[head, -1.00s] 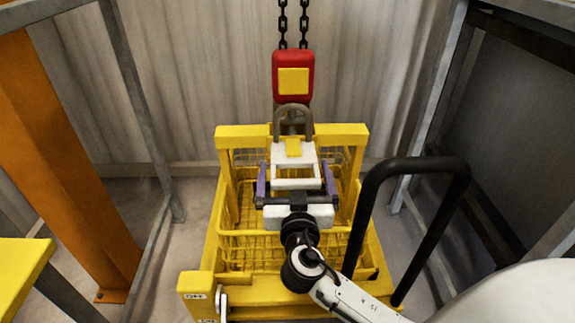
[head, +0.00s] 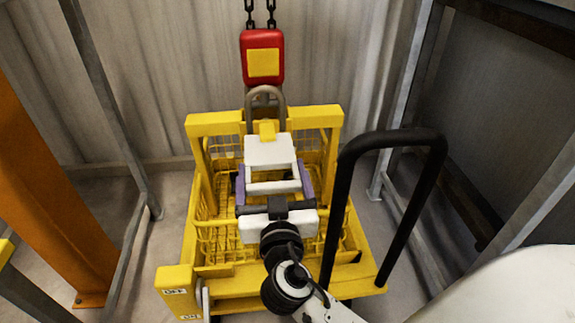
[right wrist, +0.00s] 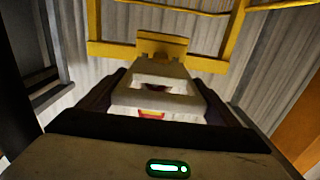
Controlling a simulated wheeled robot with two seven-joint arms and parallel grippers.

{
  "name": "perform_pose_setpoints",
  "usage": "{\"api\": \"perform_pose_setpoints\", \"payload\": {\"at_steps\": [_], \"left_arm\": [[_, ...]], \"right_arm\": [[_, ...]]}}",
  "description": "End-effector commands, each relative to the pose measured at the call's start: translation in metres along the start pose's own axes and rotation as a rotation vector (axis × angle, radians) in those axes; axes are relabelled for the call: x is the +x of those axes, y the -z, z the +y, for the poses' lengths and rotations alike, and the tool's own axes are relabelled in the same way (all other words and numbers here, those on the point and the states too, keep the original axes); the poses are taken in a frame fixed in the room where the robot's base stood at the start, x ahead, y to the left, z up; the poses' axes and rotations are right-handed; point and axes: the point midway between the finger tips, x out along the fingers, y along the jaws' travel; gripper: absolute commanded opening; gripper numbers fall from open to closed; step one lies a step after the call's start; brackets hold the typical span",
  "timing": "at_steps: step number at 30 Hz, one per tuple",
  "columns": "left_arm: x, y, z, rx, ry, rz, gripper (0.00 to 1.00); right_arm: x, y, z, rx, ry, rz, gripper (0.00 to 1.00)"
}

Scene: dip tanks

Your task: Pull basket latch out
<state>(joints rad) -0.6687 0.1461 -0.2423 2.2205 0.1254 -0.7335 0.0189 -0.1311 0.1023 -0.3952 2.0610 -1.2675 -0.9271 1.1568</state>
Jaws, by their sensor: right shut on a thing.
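The basket latch (head: 268,151) is a white frame with a cross bar, below a small yellow tab (head: 267,130) at the top of the yellow wire basket (head: 262,118). My right gripper (head: 272,180) is shut on the latch, one purple finger on each side of its frame. In the right wrist view the white latch (right wrist: 155,101) sits between the dark fingers, with a yellow block (right wrist: 162,44) beyond it. The fingers hide parts of its sides. My left gripper is not in view.
A red hoist block (head: 262,57) hangs on chains above the basket, with a grey shackle (head: 266,97) below it. A black hoop handle (head: 343,190) stands at the right. An orange post (head: 50,200) and grey frames flank the basket.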

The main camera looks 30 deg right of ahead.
Motion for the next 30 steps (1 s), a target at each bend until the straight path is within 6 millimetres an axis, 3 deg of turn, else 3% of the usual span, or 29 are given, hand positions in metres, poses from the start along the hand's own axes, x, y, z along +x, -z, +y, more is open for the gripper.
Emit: {"api": "perform_pose_setpoints", "payload": {"at_steps": [4, 12, 13, 16, 30], "left_arm": [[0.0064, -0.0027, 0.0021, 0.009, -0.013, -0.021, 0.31], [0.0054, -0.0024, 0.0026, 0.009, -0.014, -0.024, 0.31], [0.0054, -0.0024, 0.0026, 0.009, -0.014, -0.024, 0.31], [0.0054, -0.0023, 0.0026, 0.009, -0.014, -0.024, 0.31], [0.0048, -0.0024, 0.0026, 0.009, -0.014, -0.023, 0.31]], "right_arm": [[-0.0161, -0.0028, 0.0011, -0.001, -0.004, -0.004, 0.44], [-0.0167, -0.0005, 0.0026, -0.003, -0.006, -0.003, 0.44], [-0.0166, -0.0004, 0.0027, -0.003, -0.006, -0.002, 0.86], [-0.0165, -0.0003, 0.0028, -0.003, -0.007, -0.002, 1.00], [-0.0155, 0.0005, 0.0028, -0.002, -0.007, 0.000, 1.00]]}}
